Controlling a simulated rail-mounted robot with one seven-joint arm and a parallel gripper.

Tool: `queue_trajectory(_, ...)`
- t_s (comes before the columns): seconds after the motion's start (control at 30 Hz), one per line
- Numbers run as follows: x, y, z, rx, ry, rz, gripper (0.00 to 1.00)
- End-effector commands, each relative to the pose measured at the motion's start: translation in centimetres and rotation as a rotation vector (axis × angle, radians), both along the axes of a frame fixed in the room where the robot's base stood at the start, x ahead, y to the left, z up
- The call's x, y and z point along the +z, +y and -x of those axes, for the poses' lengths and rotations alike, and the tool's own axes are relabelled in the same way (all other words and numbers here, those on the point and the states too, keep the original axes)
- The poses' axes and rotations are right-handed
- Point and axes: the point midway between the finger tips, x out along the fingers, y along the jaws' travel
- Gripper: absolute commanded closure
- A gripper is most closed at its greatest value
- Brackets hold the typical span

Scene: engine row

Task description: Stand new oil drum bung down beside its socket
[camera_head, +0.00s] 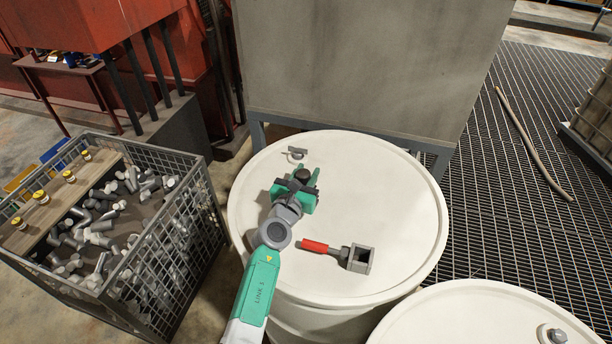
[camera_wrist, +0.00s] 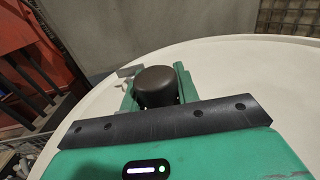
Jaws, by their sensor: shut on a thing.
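My gripper (camera_head: 300,186) is over the left part of the white drum lid (camera_head: 395,195). Its green fingers are shut on a dark, round-topped bung (camera_head: 310,174). The bung also shows in the wrist view (camera_wrist: 156,84), between the two fingers with its rounded top up. Its lower part is hidden, so I cannot tell whether it touches the lid. A small grey fitting (camera_head: 296,152) lies near the lid's far left rim, just beyond the gripper. I cannot make out whether it is the socket. Part of a grey piece shows left of the fingers in the wrist view (camera_wrist: 130,71).
A red-handled tool (camera_head: 315,246) with a square grey head lies on the lid, right of my arm. A wire cage (camera_head: 190,235) with metal pieces stands left. A large grey tank (camera_head: 360,70) stands behind the drum. The lid's right side is clear.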

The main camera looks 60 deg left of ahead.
Motion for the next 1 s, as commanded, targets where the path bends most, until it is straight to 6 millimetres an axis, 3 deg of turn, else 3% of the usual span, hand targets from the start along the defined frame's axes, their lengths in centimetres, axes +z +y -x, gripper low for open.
queue_trajectory(0.07,-0.4,0.0,0.0,0.0,-0.001,0.001,0.97)
queue_trajectory(0.1,-0.3,0.0,0.0,0.0,-0.001,0.001,0.65)
queue_trajectory(0.2,-0.3,0.0,0.0,0.0,0.0,0.0,0.47)
queue_trajectory(0.53,0.3,-0.1,0.1,0.0,0.0,0.0,0.47)
queue_trajectory(1.0,0.1,-7.4,7.7,-0.001,0.001,0.001,0.47)
